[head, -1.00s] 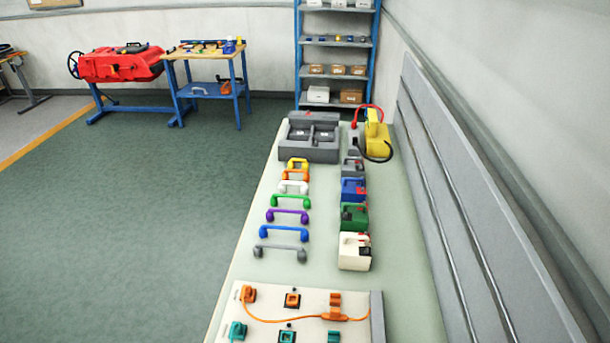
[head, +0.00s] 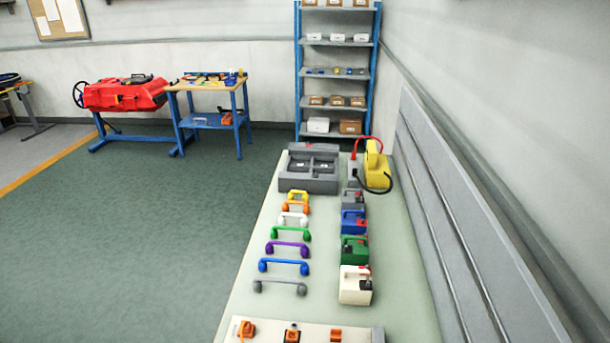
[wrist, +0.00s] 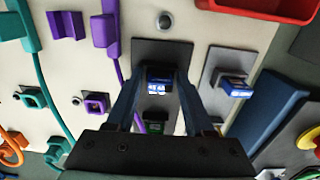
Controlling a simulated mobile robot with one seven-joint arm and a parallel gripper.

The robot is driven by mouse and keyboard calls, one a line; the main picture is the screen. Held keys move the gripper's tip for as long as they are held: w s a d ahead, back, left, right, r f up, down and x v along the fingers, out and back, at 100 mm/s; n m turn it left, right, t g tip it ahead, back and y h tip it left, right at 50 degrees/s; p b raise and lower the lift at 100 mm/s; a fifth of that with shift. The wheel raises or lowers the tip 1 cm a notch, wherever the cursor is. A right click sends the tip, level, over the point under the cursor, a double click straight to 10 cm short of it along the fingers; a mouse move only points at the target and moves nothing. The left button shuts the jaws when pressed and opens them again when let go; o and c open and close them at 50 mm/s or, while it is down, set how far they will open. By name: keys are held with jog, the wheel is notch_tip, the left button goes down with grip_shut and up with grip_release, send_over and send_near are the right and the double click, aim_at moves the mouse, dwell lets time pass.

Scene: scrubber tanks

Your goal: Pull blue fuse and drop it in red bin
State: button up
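My gripper (wrist: 160,78) shows in the wrist view with its two dark fingers apart. A blue fuse (wrist: 158,84) with a white label sits on a dark plate on the panel, in line with the space between the fingers. I cannot tell how far the fingertips are from it in depth. A second blue piece (wrist: 234,86) sits on a grey plate to the right of the fingers. Part of the red bin (wrist: 265,10) shows at the top right. My gripper, the blue fuse and the bin do not show in the head view.
Purple (wrist: 97,104) and teal (wrist: 30,98) connectors with cables are left of my gripper. A green piece (wrist: 153,128) shows between the fingers, nearer the palm. In the head view, the bench holds coloured handles (head: 287,249), several boxes and a grey tray (head: 309,184).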

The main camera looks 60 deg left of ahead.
grip_shut()
jog(key=o, duration=1.2)
grip_release()
notch_tip(320, 180, up, 13)
jog(key=b, duration=0.1)
